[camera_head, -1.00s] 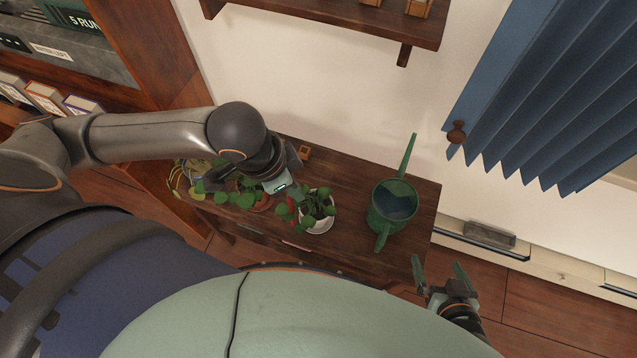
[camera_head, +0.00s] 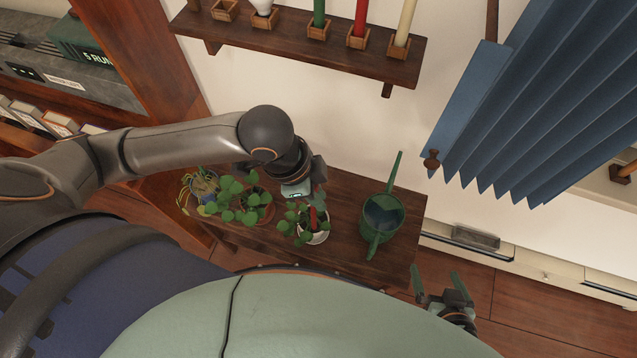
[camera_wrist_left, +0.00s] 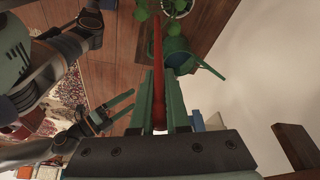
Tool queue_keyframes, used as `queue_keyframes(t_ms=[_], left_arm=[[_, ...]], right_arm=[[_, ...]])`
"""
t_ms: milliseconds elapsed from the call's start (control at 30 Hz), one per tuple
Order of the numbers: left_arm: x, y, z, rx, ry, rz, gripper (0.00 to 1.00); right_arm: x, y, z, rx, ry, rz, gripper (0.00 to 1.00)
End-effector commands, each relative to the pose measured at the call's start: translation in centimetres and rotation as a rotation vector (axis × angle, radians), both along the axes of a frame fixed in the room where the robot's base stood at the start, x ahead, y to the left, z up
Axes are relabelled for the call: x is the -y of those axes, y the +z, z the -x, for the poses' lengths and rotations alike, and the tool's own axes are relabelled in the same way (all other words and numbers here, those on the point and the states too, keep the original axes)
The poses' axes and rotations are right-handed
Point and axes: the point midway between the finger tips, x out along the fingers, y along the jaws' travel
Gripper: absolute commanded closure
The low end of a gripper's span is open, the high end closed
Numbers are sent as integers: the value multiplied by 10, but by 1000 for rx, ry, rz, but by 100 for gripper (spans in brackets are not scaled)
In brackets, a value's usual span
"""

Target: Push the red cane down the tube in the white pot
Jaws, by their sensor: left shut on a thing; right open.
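The white pot (camera_head: 321,239) with a leafy green plant stands on the dark wooden bench, and its rim also shows at the top of the left wrist view (camera_wrist_left: 181,13). My left gripper (camera_head: 313,202) is above and behind this pot. It is shut on the red cane (camera_head: 313,218), which points down toward the plant. In the left wrist view the cane (camera_wrist_left: 158,55) runs out between the green fingers (camera_wrist_left: 158,112). The tube cannot be made out, and leaves hide the cane's lower end. My right gripper (camera_head: 438,280) is open and empty, right of the bench's front corner.
A green watering can (camera_head: 383,216) stands just right of the white pot. A terracotta pot (camera_head: 264,212) with a plant and another striped plant (camera_head: 200,187) are to its left. A wall shelf (camera_head: 280,42) with coloured sticks in wooden holders hangs above.

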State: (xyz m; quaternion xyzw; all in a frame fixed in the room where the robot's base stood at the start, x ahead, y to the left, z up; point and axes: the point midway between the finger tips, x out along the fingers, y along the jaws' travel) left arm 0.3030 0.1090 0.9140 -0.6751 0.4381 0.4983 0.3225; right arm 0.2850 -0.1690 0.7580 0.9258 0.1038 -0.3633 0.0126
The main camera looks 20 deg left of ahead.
Motion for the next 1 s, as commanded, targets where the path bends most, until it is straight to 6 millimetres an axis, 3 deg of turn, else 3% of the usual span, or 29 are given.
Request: queue_keyframes(t_ms=[100, 333, 567, 800, 1000], left_arm=[[-11, -16, -28, -1, 6, -3, 100], [-20, -55, -56, 0, 3, -1, 100], [-25, -69, -68, -1, 1, -1, 100], [-25, -99, -68, 0, 0, 0, 100], [-25, -100, -68, 2, 0, -1, 100]], right_arm=[[0, -2, 0, 0, 0, 0, 0], [0, -6, 0, -1, -1, -1, 0], [0, -8, 0, 0, 0, -1, 0], [-1, -7, -1, 1, 1, -1, 0], [-1, -6, -1, 1, 1, -1, 0]])
